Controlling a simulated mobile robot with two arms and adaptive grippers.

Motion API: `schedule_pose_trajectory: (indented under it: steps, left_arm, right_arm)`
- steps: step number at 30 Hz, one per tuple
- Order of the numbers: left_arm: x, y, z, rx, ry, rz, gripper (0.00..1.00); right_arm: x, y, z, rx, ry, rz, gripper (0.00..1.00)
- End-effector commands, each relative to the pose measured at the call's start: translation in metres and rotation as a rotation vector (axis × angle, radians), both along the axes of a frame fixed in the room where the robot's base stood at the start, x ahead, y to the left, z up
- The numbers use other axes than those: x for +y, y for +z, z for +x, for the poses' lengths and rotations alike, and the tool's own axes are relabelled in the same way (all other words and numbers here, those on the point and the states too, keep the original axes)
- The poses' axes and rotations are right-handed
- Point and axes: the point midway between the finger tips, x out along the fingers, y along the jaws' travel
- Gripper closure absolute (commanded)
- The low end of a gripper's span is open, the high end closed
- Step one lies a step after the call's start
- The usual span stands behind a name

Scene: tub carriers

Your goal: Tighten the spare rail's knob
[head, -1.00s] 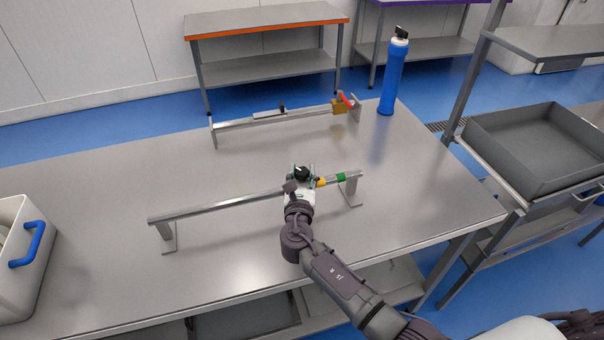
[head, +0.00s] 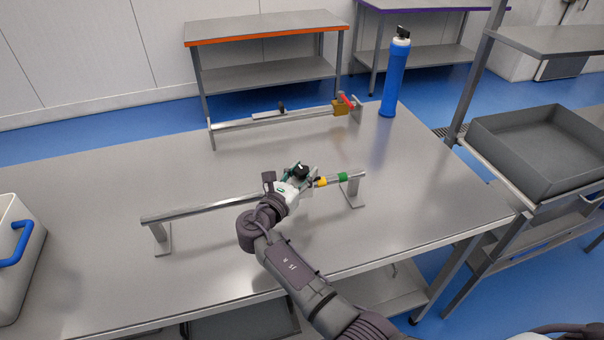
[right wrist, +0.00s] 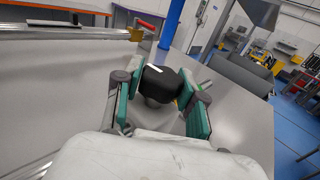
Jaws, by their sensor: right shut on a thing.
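A metal rail (head: 205,209) stands on two feet at the front of the steel table, with a yellow band (head: 321,182) and a green band (head: 342,177) near its right end. My right gripper (head: 299,175) is over this rail, left of the yellow band, shut on a black knob (right wrist: 160,84). In the right wrist view the knob sits between the green finger pads. The gripper hides the knob's seat on the rail. My left gripper is not in view.
A blue bottle (head: 395,78) stands at the table's back right corner. A white tub (head: 22,262) with a blue handle is at the left edge. A grey tray (head: 545,150) rests on a rack to the right. The tabletop between the rails is mostly clear.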

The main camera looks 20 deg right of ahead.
Motion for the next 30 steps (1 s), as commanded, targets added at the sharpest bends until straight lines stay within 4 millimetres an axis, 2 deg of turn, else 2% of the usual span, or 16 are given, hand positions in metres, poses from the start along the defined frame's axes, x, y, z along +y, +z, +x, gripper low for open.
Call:
schedule_pose_trajectory:
  steps: [7, 8, 12, 23, 26, 30]
  left_arm:
    - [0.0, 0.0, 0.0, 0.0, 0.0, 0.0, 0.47]
    - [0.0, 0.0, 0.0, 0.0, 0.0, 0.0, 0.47]
    - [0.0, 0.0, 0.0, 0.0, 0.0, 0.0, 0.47]
    - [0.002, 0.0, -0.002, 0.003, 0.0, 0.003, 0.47]
    - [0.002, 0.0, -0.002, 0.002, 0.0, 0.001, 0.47]
    - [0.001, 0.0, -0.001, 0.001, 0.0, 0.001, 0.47]
  right_arm:
    - [-0.001, 0.001, 0.0, -0.001, 0.0, -0.001, 0.95]
    - [-0.001, 0.001, 0.0, -0.001, 0.0, -0.001, 0.58]
    - [0.0, 0.001, 0.0, -0.001, 0.0, -0.001, 0.35]
    - [0.0, 0.003, 0.0, -0.001, 0.001, 0.0, 0.33]
    - [0.0, 0.013, 0.0, -0.004, 0.001, 0.002, 0.33]
    - [0.0, 0.039, 0.0, -0.005, 0.001, 0.003, 0.33]
